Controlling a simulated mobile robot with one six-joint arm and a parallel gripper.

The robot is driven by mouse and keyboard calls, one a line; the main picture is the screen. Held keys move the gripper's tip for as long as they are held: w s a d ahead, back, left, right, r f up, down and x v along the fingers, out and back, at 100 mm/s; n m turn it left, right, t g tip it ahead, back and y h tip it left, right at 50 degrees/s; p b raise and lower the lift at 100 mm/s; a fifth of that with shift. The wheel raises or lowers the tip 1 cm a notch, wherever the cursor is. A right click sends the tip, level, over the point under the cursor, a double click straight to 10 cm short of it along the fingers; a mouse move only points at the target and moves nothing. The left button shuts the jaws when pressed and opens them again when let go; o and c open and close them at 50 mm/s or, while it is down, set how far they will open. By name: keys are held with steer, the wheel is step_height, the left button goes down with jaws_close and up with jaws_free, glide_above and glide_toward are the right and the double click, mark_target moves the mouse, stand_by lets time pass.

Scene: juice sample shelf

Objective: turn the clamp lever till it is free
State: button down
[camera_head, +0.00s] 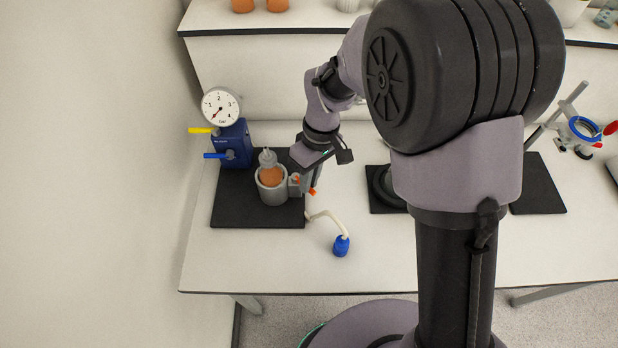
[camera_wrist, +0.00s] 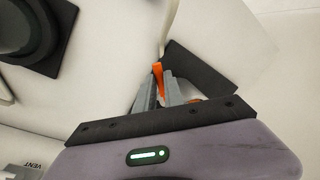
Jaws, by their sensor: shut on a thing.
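The clamp lever is orange and shows in the wrist view (camera_wrist: 158,78) between my gripper's fingertips. My gripper (camera_wrist: 160,92) is shut on it. In the head view my gripper (camera_head: 307,187) is at the right side of a grey cylindrical holder (camera_head: 273,194), with small orange parts of the lever (camera_head: 312,191) beside the fingers. The holder has a grey clamp block on its right and holds a vessel of orange juice (camera_head: 270,176) with a grey top. The fingers hide much of the lever, so its exact angle cannot be told.
A blue unit (camera_head: 234,147) with a round gauge (camera_head: 220,106) and yellow and blue levers stands behind left. The holder stands on a black mat (camera_head: 240,218). A pale hose leads to a blue fitting (camera_head: 341,246) in front. A ring stand (camera_head: 582,127) is at right.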

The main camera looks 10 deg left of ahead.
steer(key=shift+w, duration=0.1)
steer(key=shift+w+a+n+t+h+p, duration=0.1)
steer(key=shift+w+a+n+h+p, duration=0.55)
steer(key=shift+n+p, duration=1.9)
steer(key=shift+w+a+n+t+h+p, duration=0.1)
steer(key=shift+w+n+h+p, duration=0.25)
steer(key=shift+w+n+p, duration=2.05)
steer(key=shift+s+a+n+t+h+p, duration=0.1)
steer(key=shift+s+a+n+h+p, duration=0.7)
steer(key=shift+n, duration=3.25)
steer(key=shift+w+d+p, duration=0.35)
steer(key=shift+d, duration=0.1)
steer(key=c, duration=1.5)
jaws_free()
steer(key=shift+o, duration=0.2)
steer(key=shift+r, duration=0.1)
